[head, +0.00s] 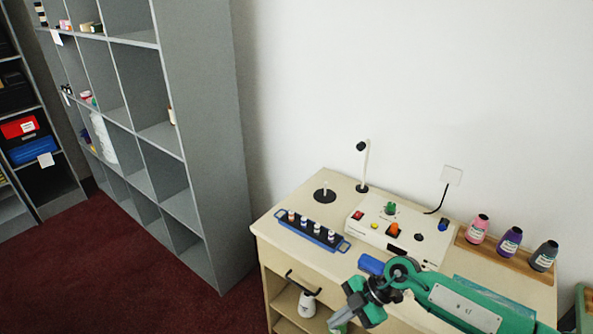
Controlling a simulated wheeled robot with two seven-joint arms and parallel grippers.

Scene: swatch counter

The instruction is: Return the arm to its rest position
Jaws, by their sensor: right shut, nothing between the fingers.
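My right arm, green and grey, comes in from the lower right over the front of the cream counter (268,226). My right gripper (345,316) is at the bottom edge of the head view, pointing down in front of the counter. It is shut with nothing held. Its fingertips are partly cut off by the picture's edge. My left gripper is not in view.
On the counter are a blue rack (342,245) of small vials, a white control box (375,236), a black-based stand (361,188) and a wooden tray (468,246) with three bottles. A white bottle (307,304) sits below. Grey shelves (212,140) stand left.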

